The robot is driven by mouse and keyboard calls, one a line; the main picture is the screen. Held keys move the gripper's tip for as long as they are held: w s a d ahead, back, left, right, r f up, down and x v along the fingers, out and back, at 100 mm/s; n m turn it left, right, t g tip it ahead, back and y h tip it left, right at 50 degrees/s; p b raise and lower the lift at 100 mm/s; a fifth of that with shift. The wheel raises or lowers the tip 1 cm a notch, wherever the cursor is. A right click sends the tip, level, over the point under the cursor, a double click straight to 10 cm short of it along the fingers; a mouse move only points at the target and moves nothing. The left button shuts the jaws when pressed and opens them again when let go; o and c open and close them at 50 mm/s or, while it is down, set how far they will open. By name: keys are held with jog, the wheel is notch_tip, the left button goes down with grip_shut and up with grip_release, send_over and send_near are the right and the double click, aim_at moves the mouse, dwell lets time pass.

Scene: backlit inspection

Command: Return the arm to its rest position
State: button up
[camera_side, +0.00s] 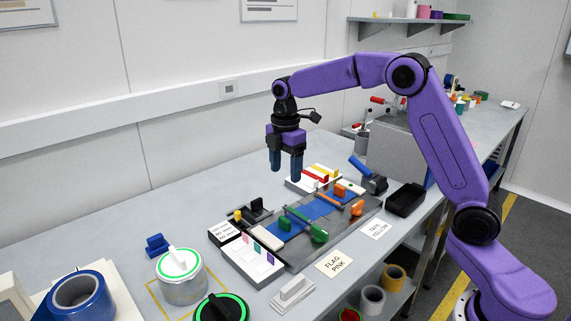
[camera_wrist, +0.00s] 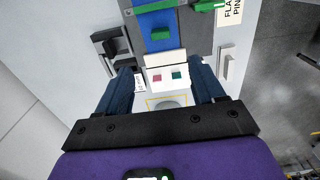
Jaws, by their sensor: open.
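My gripper (camera_side: 286,164) hangs pointing down over the back part of the bench, above and apart from the dark work fixture (camera_side: 310,258) with its blue strip. Its two dark blue fingers are apart with nothing between them. In the wrist view my gripper (camera_wrist: 162,92) also shows its fingers spread on either side, with a white tray (camera_wrist: 182,85) of small coloured tabs seen below between them. My purple arm bends over from the right side of the side view.
The grey bench holds a white round container (camera_side: 181,284), a blue tape roll (camera_side: 78,296), a black tray (camera_side: 406,199), a grey box (camera_side: 398,148), and cards reading FLAG PINK (camera_side: 334,264) and TAPE YELLOW (camera_side: 377,229). A shelf (camera_side: 405,20) is on the back wall. Air around my gripper is clear.

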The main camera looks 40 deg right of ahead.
jog(key=shift+r, duration=0.45)
jog(key=s+a+r+m, duration=0.1)
jog(key=s+a, duration=0.3)
jog(key=s, duration=0.5)
jog(key=s+a+m, duration=0.1)
jog(key=s+a, duration=0.3)
jog(key=s, duration=0.4)
jog(key=s+d+f+m, duration=0.1)
jog(key=s+d+f, duration=0.1)
jog(key=s, duration=0.8)
jog(key=s+d+f+m, duration=0.2)
jog(key=s, duration=0.8)
jog(key=shift+s+d, duration=0.3)
jog(key=shift+s, duration=0.05)
jog(key=shift+w+r, duration=0.1)
